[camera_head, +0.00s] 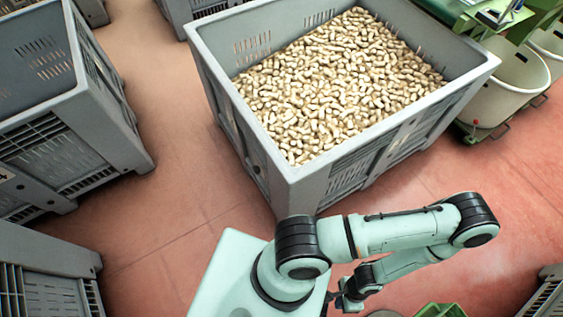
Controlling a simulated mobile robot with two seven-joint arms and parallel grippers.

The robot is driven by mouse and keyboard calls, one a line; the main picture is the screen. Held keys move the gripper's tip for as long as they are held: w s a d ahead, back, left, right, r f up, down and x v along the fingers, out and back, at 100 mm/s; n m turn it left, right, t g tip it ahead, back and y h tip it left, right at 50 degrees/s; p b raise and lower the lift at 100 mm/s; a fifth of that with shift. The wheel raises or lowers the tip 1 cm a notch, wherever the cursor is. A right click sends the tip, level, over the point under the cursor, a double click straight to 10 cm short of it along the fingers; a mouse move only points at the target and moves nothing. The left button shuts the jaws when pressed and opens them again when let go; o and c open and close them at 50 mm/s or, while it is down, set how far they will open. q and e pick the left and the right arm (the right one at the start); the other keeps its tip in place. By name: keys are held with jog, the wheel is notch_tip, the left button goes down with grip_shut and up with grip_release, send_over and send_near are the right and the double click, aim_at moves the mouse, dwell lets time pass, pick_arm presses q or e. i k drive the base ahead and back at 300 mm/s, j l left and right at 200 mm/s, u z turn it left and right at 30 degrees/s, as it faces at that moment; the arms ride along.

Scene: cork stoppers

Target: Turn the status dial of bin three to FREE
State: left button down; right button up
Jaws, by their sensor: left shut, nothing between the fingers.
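A large grey bin (294,187) full of cork stoppers (325,90) stands in the upper middle of the head view. I cannot read a bin number on it, and no status dial can be made out. My left arm bends across the lower right, in front of the bin. My left gripper (342,300) is small and dark near the bottom edge, partly hidden by the arm, apart from the bin. It is shut and empty. My right gripper is not in view.
Other grey bins stand at the upper left (75,115) and lower left (50,260). Pale round tubs (510,90) and green equipment (470,15) are at the upper right. A green crate (440,311) shows at the bottom. Reddish floor (160,215) is clear between the bins.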

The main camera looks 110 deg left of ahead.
aim_at(256, 168)
jog(key=k+j+u, duration=0.45)
jog(key=k+l+u, duration=0.1)
jog(key=u, duration=3.15)
jog(key=i+j+z, duration=0.1)
jog(key=j, duration=0.25)
jog(key=i+j+z, duration=0.1)
jog(key=j, duration=0.3)
jog(key=i+j, duration=0.15)
jog(key=j, duration=0.25)
jog(key=i+j+z, duration=0.15)
jog(key=j, duration=0.25)
